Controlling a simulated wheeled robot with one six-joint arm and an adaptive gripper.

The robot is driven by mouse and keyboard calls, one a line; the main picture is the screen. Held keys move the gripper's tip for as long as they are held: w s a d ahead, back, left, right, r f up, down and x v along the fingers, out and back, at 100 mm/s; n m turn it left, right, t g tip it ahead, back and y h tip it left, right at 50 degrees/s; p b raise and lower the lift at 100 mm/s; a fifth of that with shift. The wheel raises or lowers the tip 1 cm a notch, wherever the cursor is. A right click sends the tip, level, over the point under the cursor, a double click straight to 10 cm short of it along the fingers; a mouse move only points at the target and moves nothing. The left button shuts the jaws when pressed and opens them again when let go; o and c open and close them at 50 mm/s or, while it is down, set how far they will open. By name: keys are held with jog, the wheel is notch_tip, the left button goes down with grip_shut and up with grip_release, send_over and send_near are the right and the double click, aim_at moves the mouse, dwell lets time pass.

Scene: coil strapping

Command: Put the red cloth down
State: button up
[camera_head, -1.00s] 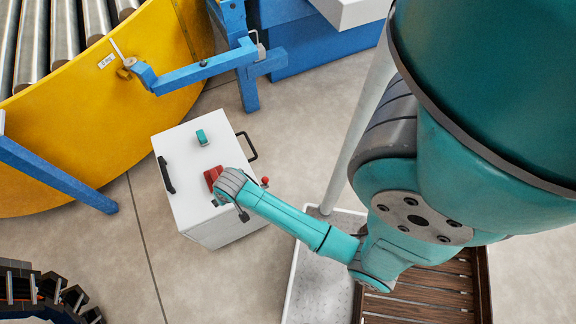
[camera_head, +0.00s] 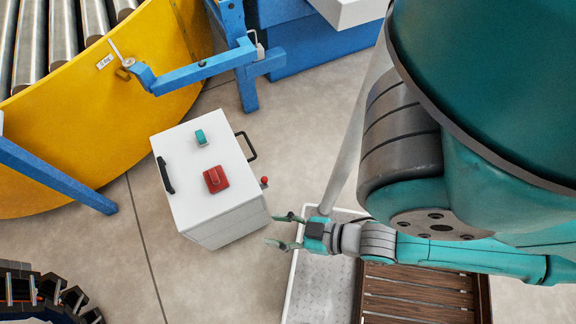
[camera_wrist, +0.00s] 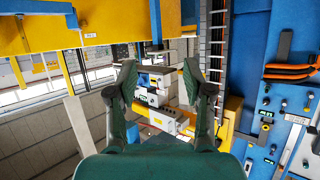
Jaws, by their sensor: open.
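The red cloth (camera_head: 216,179) lies folded on top of the white cabinet (camera_head: 186,205) in the head view, near the middle of its right part. My gripper (camera_head: 279,230) is open and empty, to the right of the cabinet's lower right corner and apart from the cloth. In the wrist view my gripper (camera_wrist: 163,80) shows its two fingers spread with nothing between them. The cloth cannot be made out in the wrist view.
A teal item (camera_head: 201,137) lies on the cabinet top behind the cloth. The cabinet has black handles at both sides. A yellow roller table (camera_head: 150,75) with a blue arm (camera_head: 195,72) stands at the back left. A tray (camera_head: 318,290) and wooden slats (camera_head: 415,295) are at the lower right.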

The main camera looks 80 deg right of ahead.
notch_tip(320, 180, up, 6)
jog(key=s+t, duration=0.1)
jog(key=s, duration=0.1)
jog(key=shift+a+n, duration=0.3)
jog(key=shift+n, duration=0.1)
